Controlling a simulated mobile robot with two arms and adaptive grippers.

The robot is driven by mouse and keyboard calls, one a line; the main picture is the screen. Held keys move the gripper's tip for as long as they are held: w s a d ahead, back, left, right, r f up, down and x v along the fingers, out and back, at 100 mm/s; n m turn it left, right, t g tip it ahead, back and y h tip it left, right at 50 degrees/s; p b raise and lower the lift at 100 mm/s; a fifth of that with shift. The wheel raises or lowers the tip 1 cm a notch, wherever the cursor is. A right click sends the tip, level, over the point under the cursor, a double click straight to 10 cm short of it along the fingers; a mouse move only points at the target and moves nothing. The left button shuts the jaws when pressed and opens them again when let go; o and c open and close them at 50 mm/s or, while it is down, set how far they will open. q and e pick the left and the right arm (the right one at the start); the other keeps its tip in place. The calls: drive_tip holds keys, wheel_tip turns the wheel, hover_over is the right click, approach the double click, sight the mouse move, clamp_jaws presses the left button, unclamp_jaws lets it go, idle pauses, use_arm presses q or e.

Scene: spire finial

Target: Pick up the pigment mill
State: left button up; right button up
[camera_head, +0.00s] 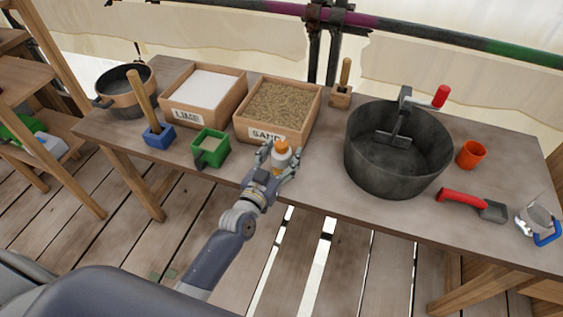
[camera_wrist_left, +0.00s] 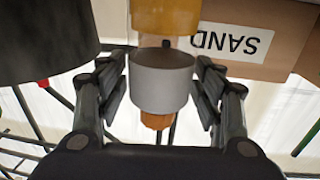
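The pigment mill (camera_head: 281,158), a pale upright cylinder with an orange top, is near the front edge of the bench, in front of the sand box. In the left wrist view the pigment mill (camera_wrist_left: 162,80) shows upside down, with a grey-white band, an orange knob and a yellow-orange part. My left gripper (camera_head: 280,163) is around it, one finger on each side. In the wrist view the left gripper (camera_wrist_left: 163,85) shows narrow gaps beside the mill, so it looks open. The mill's lower part is hidden in the head view. My right gripper is not in view.
The sand box (camera_head: 240,130) is just behind the mill, the lime box (camera_head: 172,113) farther left. A green container (camera_head: 211,158) is left of the gripper. A large dark tub (camera_head: 385,178) stands to the right. Some bench between mill and tub is clear.

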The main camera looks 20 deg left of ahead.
use_arm(q)
drive_tip(key=c, duration=0.7)
drive_tip(key=shift+r, duration=0.15)
